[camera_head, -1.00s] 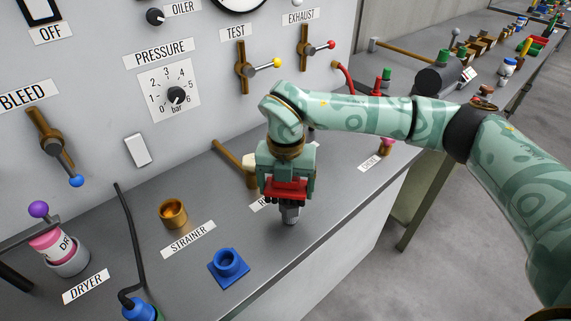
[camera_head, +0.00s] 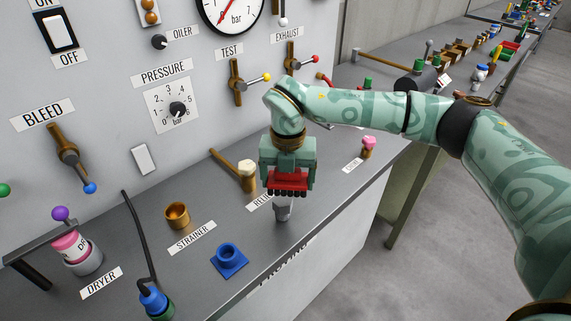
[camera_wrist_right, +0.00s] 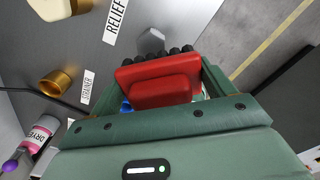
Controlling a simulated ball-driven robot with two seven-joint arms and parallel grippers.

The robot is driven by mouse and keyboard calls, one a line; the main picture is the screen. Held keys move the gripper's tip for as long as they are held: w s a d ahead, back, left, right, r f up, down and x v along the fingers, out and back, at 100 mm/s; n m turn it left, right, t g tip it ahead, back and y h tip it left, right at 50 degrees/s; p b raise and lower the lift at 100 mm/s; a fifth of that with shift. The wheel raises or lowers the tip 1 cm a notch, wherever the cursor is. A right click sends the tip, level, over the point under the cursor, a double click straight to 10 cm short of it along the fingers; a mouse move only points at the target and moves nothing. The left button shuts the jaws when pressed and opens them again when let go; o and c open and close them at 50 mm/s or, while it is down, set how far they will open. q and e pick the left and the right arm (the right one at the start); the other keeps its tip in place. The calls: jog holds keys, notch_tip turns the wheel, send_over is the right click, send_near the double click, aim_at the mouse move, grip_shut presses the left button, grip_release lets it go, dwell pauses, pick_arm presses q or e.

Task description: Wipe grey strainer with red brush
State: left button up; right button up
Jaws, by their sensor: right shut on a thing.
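My right gripper (camera_head: 289,184) is shut on the red brush (camera_head: 287,179), above the front part of the grey bench top. In the right wrist view the red brush (camera_wrist_right: 158,88) sits between the fingers, with a row of black bristles at its far side. The grey strainer (camera_head: 283,210) is a small grey piece just below the brush, its top hidden by the bristles. The grey strainer (camera_wrist_right: 150,41) also shows right beside the bristles in the right wrist view. I cannot tell whether they touch. My left gripper is not in view.
A brass cup (camera_head: 177,215) stands behind the STRAINER label, and a blue socket (camera_head: 229,260) is in front of it. A cream-topped brass relief part (camera_head: 247,176) stands just behind my gripper. The panel (camera_head: 108,100) with levers and gauges rises behind the bench.

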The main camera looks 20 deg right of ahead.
notch_tip(320, 180, up, 3)
jog(key=shift+f+p, duration=0.2)
jog(key=shift+p, duration=0.65)
jog(key=shift+r, duration=0.15)
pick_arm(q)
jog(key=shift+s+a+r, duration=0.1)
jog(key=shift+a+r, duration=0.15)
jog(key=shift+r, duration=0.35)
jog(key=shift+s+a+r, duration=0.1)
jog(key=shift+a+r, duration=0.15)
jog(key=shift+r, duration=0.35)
